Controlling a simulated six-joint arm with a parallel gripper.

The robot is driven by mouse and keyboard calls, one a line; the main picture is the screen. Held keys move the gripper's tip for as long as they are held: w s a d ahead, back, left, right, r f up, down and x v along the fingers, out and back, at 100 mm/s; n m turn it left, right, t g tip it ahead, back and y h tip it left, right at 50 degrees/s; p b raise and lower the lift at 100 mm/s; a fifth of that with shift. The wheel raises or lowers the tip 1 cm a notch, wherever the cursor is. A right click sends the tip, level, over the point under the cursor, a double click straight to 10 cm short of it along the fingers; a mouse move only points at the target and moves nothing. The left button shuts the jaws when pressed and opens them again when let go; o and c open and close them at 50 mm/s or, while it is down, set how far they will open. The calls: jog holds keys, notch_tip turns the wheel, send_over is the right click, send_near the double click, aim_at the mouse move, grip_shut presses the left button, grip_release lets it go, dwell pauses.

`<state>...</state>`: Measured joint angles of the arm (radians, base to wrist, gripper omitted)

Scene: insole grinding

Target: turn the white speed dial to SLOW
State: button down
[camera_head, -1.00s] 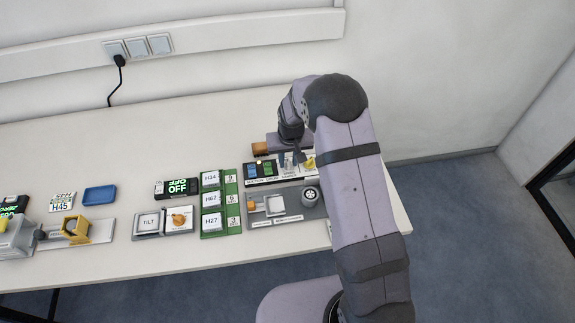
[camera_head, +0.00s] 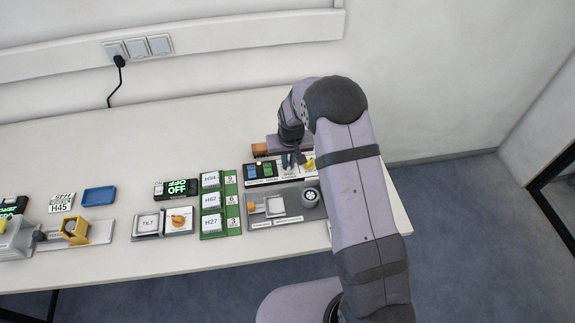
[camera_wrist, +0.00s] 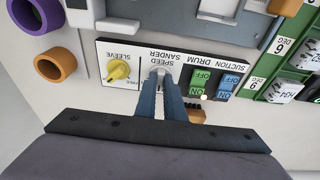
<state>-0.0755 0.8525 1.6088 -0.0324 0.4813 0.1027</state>
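The white speed dial (camera_wrist: 161,72) is on the sander's black-edged panel, beneath the SPEED SANDER label in the wrist view. My gripper (camera_wrist: 160,84) points down at it, with its two blue-grey fingers close together and their tips at either side of the dial. The gripper appears shut on the dial. The tips cover much of the dial, so its pointer and the SLOW mark cannot be read. In the head view my gripper (camera_head: 293,160) is over the same panel (camera_head: 262,181), partly behind my own arm.
A yellow sleeve dial (camera_wrist: 119,71) is close beside the white dial. Green and blue OFF/ON switches (camera_wrist: 201,82) for drum and suction are on the other side. Bare table shows behind the devices.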

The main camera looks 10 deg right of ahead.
jog(key=n, duration=0.2)
jog(key=shift+n, duration=0.3)
jog(key=shift+f+n+y+b, duration=0.15)
jog(key=shift+n+y+b, duration=0.4)
jog(key=shift+n, duration=0.65)
jog(key=n+g+y+b, duration=0.1)
jog(key=n+b, duration=0.2)
jog(key=n, duration=0.3)
jog(key=shift+a+b, duration=0.1)
jog(key=shift+b, duration=0.2)
jog(key=c, duration=2)
grip_release()
jog(key=shift+s+a, duration=0.1)
jog(key=shift+r, duration=0.3)
